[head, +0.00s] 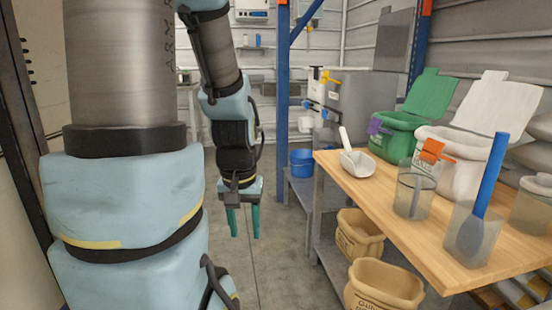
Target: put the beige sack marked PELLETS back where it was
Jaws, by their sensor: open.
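Two open beige sacks stand low beside the wooden table: a farther one (360,236) and a nearer one (384,287), partly cut off by the bottom edge. Both carry dark printing. The nearer one's print seems to begin with "GU"; the farther one's is too small to read, so I cannot tell whether it is marked PELLETS. My gripper (243,222) hangs pointing down, left of both sacks and apart from them. Its two teal fingers are spread with nothing between them.
The wooden table (440,222) holds a white scoop (357,164), a green sack (396,138), a white sack (462,170) with an orange clip, and clear containers (414,196). A blue bucket (302,163) stands behind. A grey hopper (363,98) is farther back. Open floor lies below my gripper.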

